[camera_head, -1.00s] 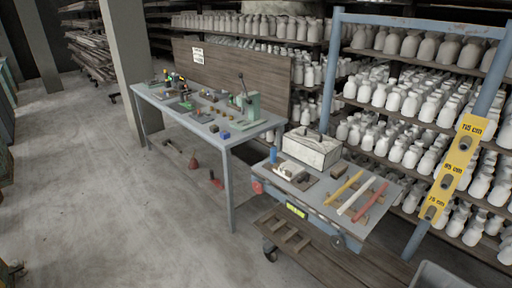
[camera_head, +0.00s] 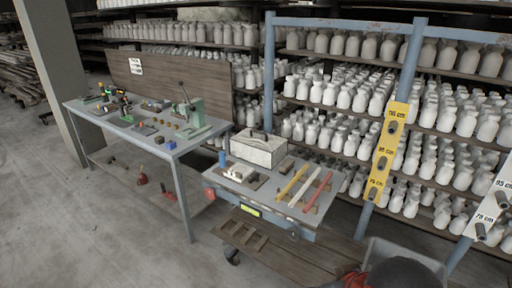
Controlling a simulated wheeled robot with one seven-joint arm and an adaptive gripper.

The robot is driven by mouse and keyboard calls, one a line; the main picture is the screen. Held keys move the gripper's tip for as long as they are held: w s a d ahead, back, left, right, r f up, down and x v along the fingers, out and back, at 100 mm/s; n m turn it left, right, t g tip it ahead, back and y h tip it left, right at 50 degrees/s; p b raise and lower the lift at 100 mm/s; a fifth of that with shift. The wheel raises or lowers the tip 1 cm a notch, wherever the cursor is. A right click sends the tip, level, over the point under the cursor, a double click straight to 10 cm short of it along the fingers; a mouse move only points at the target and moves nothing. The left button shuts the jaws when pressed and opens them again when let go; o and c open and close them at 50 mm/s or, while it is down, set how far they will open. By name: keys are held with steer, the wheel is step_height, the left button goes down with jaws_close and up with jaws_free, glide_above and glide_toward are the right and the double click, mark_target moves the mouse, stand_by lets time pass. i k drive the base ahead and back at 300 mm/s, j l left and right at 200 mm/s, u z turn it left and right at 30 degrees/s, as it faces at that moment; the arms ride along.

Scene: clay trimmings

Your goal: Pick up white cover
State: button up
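A white box-shaped piece with a dark handle on top (camera_head: 258,150) stands at the back of the small grey-topped cart (camera_head: 235,188). It is the only thing on the cart that looks like a white cover; I cannot tell whether it covers anything. My gripper is not seen in this view.
A workbench with tools (camera_head: 175,150) stands left. Bottle shelves stand behind. A grey bin (camera_head: 412,250) and an unclear dark rounded shape (camera_head: 402,274) are lower right.

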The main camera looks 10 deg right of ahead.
mark_target(265, 149)
steer(key=i+j+z, duration=0.2)
steer(key=i, duration=0.35)
steer(key=i+j+z, duration=0.15)
steer(key=i, duration=0.35)
steer(key=i+j+z, duration=0.2)
steer(key=i, duration=0.3)
steer(key=i+j+z, duration=0.2)
steer(key=i+j, duration=0.25)
